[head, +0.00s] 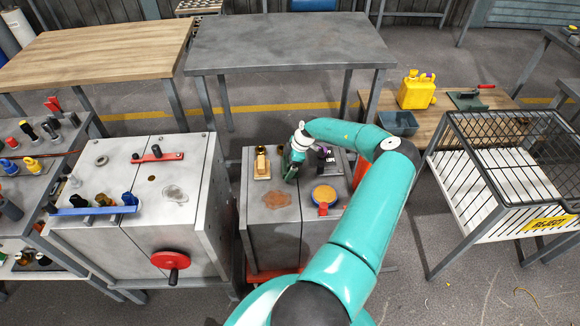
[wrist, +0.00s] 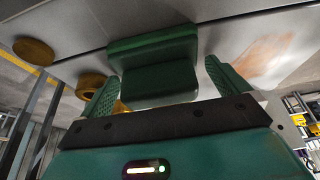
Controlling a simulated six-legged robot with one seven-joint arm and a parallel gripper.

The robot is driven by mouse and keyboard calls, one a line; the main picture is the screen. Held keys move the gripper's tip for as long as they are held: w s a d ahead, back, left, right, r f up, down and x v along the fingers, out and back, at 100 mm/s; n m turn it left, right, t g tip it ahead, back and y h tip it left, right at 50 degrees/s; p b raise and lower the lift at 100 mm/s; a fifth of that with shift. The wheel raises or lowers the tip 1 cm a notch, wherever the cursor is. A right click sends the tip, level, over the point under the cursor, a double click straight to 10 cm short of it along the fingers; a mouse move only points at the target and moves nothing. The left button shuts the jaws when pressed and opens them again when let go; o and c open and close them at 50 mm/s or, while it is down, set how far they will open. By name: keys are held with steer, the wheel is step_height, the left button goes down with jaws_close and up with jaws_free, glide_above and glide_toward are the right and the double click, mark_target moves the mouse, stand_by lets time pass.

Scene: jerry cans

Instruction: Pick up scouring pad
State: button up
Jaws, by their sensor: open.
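A dark green block (wrist: 155,65), which looks like the scouring pad, shows in the wrist view on the grey metal surface. It has a wider slab at its back and a thicker part toward me. My gripper (wrist: 165,85) is open, with one green ridged finger to each side of the block. A gap shows between the block and the right finger; on the left I cannot tell whether they touch. In the head view my gripper (head: 291,172) is low over the grey metal cabinet (head: 262,235), and I cannot make out the pad there.
On that cabinet, a tan block with a brass piece (head: 261,163) stands left of my gripper. A round orange-yellow cap with a red tab (head: 324,196) is at right. A rusty stain (head: 277,199) marks the bare front. An empty grey table (head: 290,45) stands behind.

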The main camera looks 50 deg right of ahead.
steer(key=c, duration=0.9)
steer(key=shift+c, duration=0.2)
steer(key=shift+r, duration=0.2)
steer(key=shift+r, duration=0.25)
step_height(320, 180, up, 2)
steer(key=s+a+r, duration=0.7)
steer(key=a+r, duration=0.3)
steer(key=a, duration=0.2)
steer(key=shift+s, duration=0.15)
steer(key=shift+r, duration=0.1)
